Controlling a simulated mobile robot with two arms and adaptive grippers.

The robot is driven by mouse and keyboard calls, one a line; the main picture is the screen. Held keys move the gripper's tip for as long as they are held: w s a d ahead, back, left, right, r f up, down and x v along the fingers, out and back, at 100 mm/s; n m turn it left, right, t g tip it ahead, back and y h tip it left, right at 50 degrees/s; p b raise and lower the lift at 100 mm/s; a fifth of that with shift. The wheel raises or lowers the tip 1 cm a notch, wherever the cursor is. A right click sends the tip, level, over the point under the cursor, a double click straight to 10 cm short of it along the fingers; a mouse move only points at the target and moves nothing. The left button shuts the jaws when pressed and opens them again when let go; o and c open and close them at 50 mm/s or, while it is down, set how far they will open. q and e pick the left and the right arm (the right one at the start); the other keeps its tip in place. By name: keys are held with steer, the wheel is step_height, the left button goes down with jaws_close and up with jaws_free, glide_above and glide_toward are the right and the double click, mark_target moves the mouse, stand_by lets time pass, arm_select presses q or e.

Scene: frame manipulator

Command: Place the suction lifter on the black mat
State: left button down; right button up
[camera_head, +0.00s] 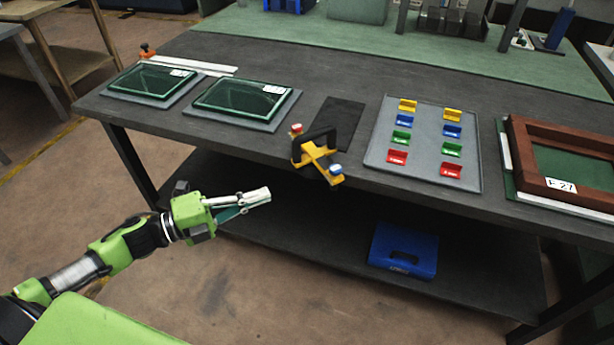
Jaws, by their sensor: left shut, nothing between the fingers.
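The suction lifter (318,160) has a yellow frame, a black handle, and a red and a blue knob. It sits tilted at the table's front edge, its lower end reaching past the edge in the picture; I cannot tell what supports it. It covers the front left corner of the black mat (342,116), which lies flat on the dark table. I cannot tell whether the two touch. My left gripper (262,196) is shut and empty, in front of the table and below its top, to the lower left of the lifter and apart from it. My right gripper is not in view.
Two green glass panels, one left (152,82) and one nearer (240,97), lie on grey pads. Right of the mat are a grey tray (425,165) with several coloured clips and a brown wooden frame (525,150). A blue case (403,250) lies on the lower shelf.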

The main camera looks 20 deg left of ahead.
mark_target(319, 166)
arm_select(q)
steer(key=x, duration=0.4)
steer(key=w+a+p+x, duration=0.1)
steer(key=x, duration=0.3)
steer(key=p+x, duration=0.1)
steer(key=x, duration=0.3)
steer(key=shift+w+a, duration=0.3)
steer(key=shift+w, duration=0.6)
